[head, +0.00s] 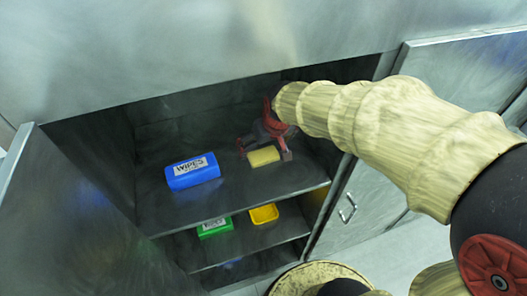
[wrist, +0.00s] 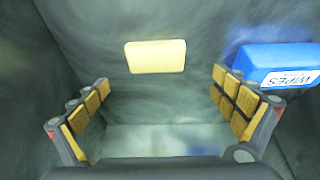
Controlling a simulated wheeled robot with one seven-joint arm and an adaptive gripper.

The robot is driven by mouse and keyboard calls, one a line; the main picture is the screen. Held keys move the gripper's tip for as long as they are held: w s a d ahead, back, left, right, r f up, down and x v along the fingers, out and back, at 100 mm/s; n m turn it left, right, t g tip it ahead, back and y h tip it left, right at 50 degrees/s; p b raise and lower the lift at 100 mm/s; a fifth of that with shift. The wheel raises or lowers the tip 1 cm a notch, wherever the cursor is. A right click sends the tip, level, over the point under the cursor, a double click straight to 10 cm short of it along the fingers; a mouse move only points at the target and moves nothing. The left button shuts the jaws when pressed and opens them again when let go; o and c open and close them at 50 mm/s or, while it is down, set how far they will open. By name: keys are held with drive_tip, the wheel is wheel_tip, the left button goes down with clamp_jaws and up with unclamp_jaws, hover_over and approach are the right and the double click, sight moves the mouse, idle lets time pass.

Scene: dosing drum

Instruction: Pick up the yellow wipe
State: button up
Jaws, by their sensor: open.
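The yellow wipe (head: 263,156) is a small pale yellow block lying on the upper shelf of an open metal cabinet. It also shows in the wrist view (wrist: 156,57), above the middle of the frame, in line with the gap between the fingers. My gripper (head: 265,155) is inside the cabinet just at the wipe, with its red and dark fingers to either side of it in the head view. In the wrist view my gripper (wrist: 160,105) is open and empty, with padded fingers wide apart.
A blue WIPES box (head: 193,171) stands left of the wipe on the upper shelf (head: 230,205). The lower shelf holds a green box (head: 215,227) and a yellow tray (head: 264,214). Cabinet doors stand open at left (head: 70,220) and right (head: 350,208).

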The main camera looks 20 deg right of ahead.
sight(264, 154)
drive_tip(key=shift+x, duration=1.1)
drive_tip(key=x, duration=0.3)
drive_tip(key=p+x, duration=0.1)
drive_tip(key=shift+d+f, duration=0.3)
drive_tip(key=shift+f, duration=0.15)
drive_tip(key=shift+c, duration=0.7)
drive_tip(key=c, duration=0.7)
drive_tip(key=shift+c, duration=0.5)
drive_tip(key=shift+r, duration=0.1)
